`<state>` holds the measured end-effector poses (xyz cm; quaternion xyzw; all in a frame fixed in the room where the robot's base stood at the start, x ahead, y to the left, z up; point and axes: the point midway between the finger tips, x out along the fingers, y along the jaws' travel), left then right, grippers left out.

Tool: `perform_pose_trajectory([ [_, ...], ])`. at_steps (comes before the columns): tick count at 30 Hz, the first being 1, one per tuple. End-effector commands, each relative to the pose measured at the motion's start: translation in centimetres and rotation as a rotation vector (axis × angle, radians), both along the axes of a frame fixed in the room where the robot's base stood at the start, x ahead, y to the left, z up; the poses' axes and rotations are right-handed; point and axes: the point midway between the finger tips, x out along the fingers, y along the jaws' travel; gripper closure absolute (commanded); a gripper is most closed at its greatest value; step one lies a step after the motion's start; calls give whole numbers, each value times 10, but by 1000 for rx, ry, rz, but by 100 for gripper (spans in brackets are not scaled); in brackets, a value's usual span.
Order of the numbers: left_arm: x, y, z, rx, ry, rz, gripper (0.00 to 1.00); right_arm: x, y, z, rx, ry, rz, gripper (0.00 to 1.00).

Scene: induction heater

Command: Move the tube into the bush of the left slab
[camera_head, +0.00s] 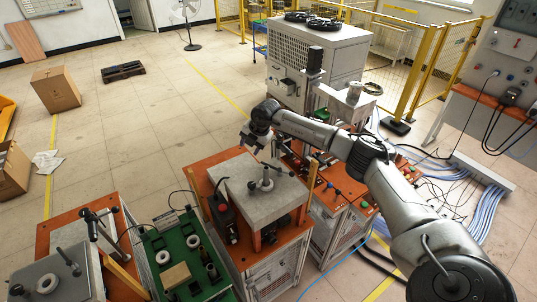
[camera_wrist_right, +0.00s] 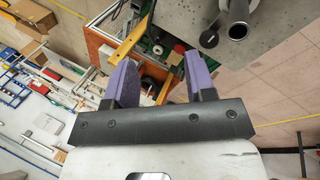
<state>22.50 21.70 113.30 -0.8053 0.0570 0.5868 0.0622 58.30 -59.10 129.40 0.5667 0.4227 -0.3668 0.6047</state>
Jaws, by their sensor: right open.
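A grey metal tube (camera_head: 267,174) stands upright in a round bush on the middle grey slab (camera_head: 237,166). The wrist view shows the tube's dark open end (camera_wrist_right: 238,30) at the top right, over the slab (camera_wrist_right: 202,22). The left slab (camera_head: 30,275) lies at the bottom left of the head view, with a short ring-like bush (camera_head: 47,283) on it. My right gripper (camera_head: 252,146) is above the back of the middle slab, apart from the tube. Its two purple fingers (camera_wrist_right: 160,80) are spread with nothing held between them. My left gripper is not in view.
A green tray (camera_head: 150,240) with white rings and a tan block stands between the slab stations. A black-handled lever (camera_head: 90,220) rises behind the left slab. A grey heater cabinet (camera_head: 300,60) stands behind. The floor at back left is mostly open.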

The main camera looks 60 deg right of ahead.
Motion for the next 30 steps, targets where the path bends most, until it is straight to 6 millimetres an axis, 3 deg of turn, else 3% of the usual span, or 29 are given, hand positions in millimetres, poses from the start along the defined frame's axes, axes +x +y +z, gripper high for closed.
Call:
perform_pose_trajectory([
  [6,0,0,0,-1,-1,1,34,-52,-6,-11,23,331,-290,50],
  [9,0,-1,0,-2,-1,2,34,-61,-5,-11,38,388,-395,50],
  [20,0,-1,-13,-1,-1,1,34,-61,-5,-26,58,386,-488,50],
  [30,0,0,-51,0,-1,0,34,-61,-4,-74,59,387,-486,50],
])
